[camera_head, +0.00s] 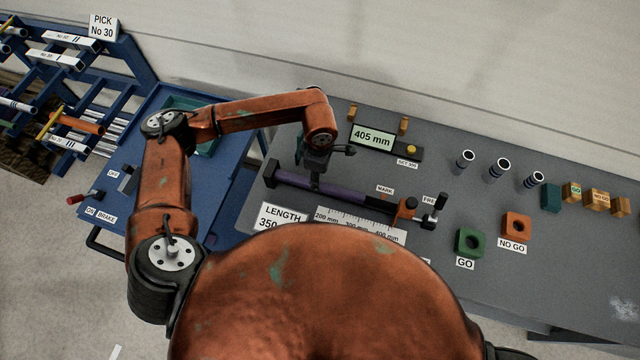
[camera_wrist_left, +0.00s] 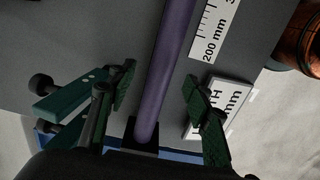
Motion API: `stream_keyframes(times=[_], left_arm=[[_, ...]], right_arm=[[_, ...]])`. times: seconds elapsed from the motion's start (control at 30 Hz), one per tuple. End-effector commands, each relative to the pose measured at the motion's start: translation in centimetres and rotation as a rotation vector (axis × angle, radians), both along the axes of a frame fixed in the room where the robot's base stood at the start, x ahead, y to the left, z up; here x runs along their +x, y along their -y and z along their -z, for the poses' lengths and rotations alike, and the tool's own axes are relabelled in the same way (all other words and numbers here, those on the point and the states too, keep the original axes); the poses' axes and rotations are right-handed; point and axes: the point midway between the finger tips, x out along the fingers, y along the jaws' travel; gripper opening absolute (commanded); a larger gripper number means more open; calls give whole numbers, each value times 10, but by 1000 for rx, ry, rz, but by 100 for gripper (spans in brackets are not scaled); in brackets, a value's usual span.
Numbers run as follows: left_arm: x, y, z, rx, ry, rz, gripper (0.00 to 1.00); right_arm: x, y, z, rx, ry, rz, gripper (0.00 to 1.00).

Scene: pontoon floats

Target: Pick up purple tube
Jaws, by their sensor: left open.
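The purple tube (camera_head: 335,193) lies along a dark measuring fixture on the grey bench. Its left end sits at a black block and its right part runs to a dark section near an orange stop (camera_head: 405,208). My left gripper (camera_head: 316,172) points down over the tube, left of its middle. In the left wrist view the tube (camera_wrist_left: 168,70) runs between the two parted green-padded fingers of that gripper (camera_wrist_left: 160,92), with visible gaps on both sides. Whether the fingertips reach down beside the tube is hard to tell. My right gripper is not seen.
A ruler plate (camera_head: 360,224) and a LENGTH sign (camera_head: 283,217) lie in front of the tube. A 405 mm display (camera_head: 373,138) stands behind it. Green (camera_head: 470,242) and orange (camera_head: 516,227) gauge blocks stand to the right. A blue cart (camera_head: 120,195) and tube rack are at left.

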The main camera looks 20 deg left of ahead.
Motion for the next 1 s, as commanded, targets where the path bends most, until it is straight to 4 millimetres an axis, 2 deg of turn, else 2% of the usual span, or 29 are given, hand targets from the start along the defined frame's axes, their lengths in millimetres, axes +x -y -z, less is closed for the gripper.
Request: stream_keyframes(times=[0.1, 0.23, 0.53, 1.0], left_arm=[[-5, 1, 17, -1, -5, -1, 46], [-4, 2, 34, -2, -4, 1, 46], [-3, 3, 40, -2, -1, 3, 46], [-3, 3, 40, -3, -1, 3, 14]], right_arm=[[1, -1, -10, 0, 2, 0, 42], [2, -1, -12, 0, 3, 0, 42], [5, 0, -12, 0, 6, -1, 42], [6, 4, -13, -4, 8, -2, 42]])
